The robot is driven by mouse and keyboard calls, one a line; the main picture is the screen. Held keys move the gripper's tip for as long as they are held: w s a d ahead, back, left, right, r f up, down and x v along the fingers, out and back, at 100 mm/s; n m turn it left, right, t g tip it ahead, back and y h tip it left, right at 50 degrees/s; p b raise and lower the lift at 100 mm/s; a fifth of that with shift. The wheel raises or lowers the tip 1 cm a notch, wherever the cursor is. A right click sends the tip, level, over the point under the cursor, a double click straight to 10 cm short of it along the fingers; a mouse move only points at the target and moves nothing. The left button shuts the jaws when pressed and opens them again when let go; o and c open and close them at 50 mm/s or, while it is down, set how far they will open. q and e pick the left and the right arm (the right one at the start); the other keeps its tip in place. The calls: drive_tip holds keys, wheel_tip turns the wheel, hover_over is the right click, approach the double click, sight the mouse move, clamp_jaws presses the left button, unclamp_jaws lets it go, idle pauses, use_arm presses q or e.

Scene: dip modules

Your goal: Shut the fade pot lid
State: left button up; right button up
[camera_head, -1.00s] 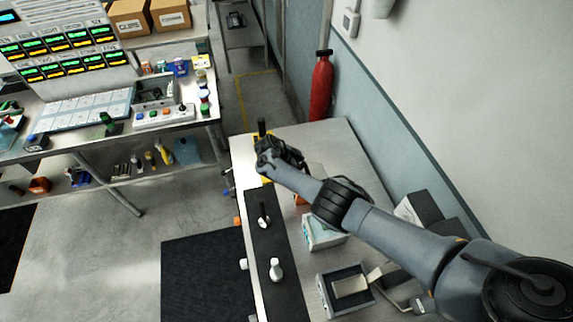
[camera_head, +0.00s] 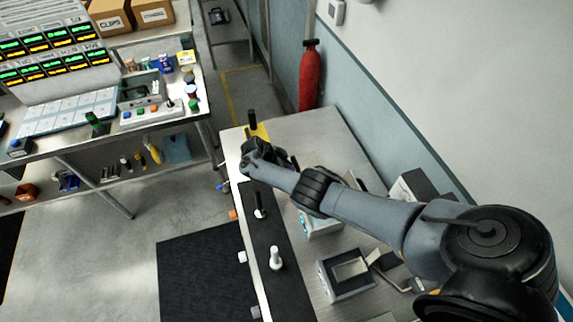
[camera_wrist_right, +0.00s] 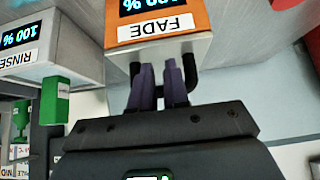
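The fade pot (camera_wrist_right: 160,30) fills the top of the right wrist view, its orange front labelled FADE upside down, with a lit 100 % display. A dark bar handle (camera_wrist_right: 191,72) sticks out below that front. My right gripper's (camera_wrist_right: 162,72) two purple fingers reach up at this handle with a narrow gap between them; whether they clamp it is unclear. In the head view my right gripper (camera_head: 272,152) is over the far end of the steel bench, and my arm hides the fade pot. I cannot tell the lid's angle. My left gripper is not in view.
In the right wrist view a grey pot labelled RINSE (camera_wrist_right: 50,45) stands at left. In the head view an open-topped box (camera_head: 346,290) sits near the bench front, and a black strip with knobs (camera_head: 268,225) runs along its left edge. A red extinguisher (camera_head: 309,80) stands behind.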

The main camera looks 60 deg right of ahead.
drive_tip(key=o, duration=0.4)
drive_tip(key=shift+d+r, duration=0.1)
drive_tip(key=shift+d, duration=0.05)
drive_tip(key=o, duration=1.1)
drive_tip(key=shift+s, duration=0.1)
drive_tip(key=shift+r, duration=0.1)
drive_tip(key=p+v, duration=0.1)
drive_tip(key=v, duration=0.9)
drive_tip(key=shift+a+r, duration=0.2)
drive_tip(key=shift+r, duration=0.05)
